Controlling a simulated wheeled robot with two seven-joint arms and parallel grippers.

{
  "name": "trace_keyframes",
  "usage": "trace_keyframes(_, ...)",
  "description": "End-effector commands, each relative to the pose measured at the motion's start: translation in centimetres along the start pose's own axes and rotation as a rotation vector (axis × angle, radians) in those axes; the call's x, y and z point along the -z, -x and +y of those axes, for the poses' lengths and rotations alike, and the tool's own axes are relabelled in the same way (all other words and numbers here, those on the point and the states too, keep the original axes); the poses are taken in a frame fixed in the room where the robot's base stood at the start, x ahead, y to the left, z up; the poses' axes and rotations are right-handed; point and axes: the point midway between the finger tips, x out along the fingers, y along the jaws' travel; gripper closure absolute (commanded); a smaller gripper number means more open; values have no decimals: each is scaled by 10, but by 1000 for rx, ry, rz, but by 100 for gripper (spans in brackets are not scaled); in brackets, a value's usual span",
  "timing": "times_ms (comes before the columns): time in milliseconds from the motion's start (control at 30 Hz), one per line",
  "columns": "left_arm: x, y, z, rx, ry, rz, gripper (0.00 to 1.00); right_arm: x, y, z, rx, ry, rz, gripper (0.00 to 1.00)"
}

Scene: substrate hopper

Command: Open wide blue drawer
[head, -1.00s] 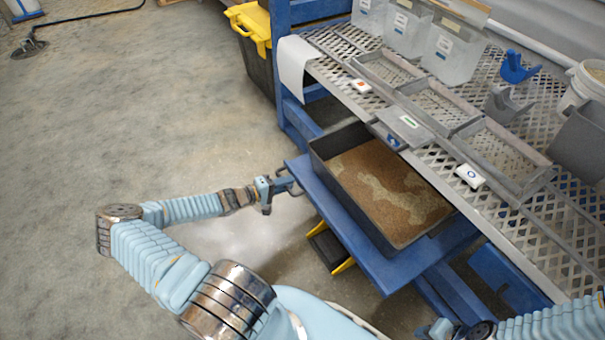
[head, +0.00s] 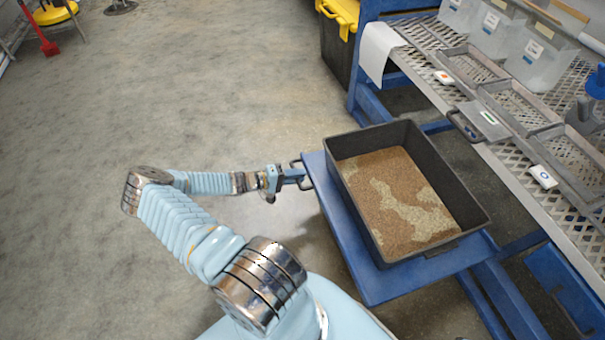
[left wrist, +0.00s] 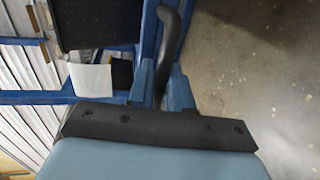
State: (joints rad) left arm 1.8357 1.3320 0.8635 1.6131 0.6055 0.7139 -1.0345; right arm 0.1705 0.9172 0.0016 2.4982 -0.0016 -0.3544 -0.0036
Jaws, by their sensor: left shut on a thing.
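The wide blue drawer (head: 375,283) is pulled out well clear of the bench frame and carries a black bin (head: 455,188) of brown and tan substrate. A dark bar handle sits on the drawer's left front edge in the head view. My left gripper (head: 296,176) is shut on that handle. In the left wrist view the dark curved handle (left wrist: 173,45) passes between the two blue fingers (left wrist: 165,85). My right gripper is out of view.
A mesh-topped bench (head: 440,88) with shallow grey trays (head: 515,103) and clear bins (head: 540,55) stands at the right. A black bin with a yellow lid (head: 340,18) stands behind.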

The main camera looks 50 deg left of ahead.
Motion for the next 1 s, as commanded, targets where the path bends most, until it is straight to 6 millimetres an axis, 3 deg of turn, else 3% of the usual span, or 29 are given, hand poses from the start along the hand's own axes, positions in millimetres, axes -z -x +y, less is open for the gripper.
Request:
trace_keyframes(433, 0, 3, -2, 2, 0, 1, 100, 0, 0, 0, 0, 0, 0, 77)
trace_keyframes(467, 0, 3, -2, 2, 0, 1, 79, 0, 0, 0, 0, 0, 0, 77)
trace_keyframes(567, 0, 3, -2, 2, 0, 1, 64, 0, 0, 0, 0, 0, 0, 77)
trace_keyframes(867, 0, 4, -1, 1, 0, 1, 63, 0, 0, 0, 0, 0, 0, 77)
trace_keyframes(1000, 1, 18, -1, 2, 0, 3, 63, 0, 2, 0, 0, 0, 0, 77)
